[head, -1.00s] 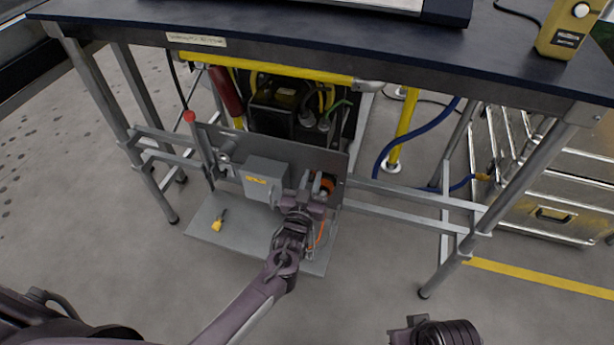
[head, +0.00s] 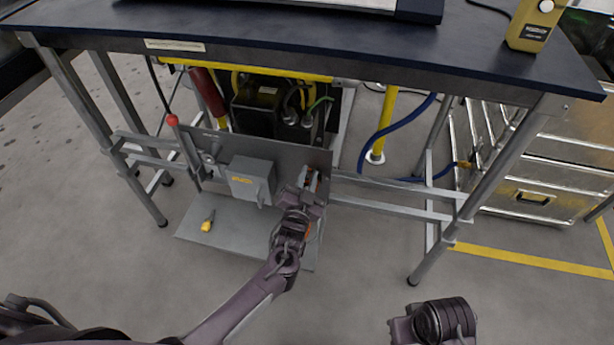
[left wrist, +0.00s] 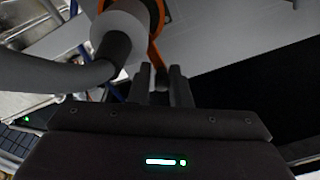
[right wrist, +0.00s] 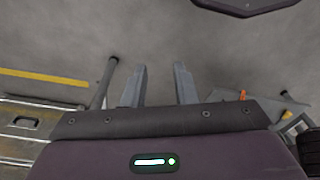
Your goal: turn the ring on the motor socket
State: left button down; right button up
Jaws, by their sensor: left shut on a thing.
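The motor socket's orange ring (left wrist: 158,14) shows at the top of the left wrist view, around a grey plug (left wrist: 118,32) with a thick grey cable. An orange lever runs from the ring down to a small knob. My left gripper (left wrist: 161,78) is shut on this lever end, with the fingers close together around the knob. In the head view my left gripper (head: 311,184) is at the right end of the upright grey panel and hides most of the socket. My right gripper (right wrist: 161,72) is open and empty above the floor.
A grey box (head: 250,180) and a red-knobbed lever (head: 173,121) are on the panel, left of my left gripper. A yellow tag (head: 207,221) lies on the base plate (head: 240,242). The dark tabletop (head: 300,45) overhangs. Table legs (head: 480,195) and metal drawers (head: 540,170) stand right.

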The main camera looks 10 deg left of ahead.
pick_arm(q)
jog(key=shift+a+f, duration=0.15)
pick_arm(e)
jog(key=shift+f, duration=0.1)
pick_arm(q)
jog(key=c, duration=1.5)
grip_release()
jog(key=shift+o, duration=0.3)
jog(key=shift+s, duration=0.15)
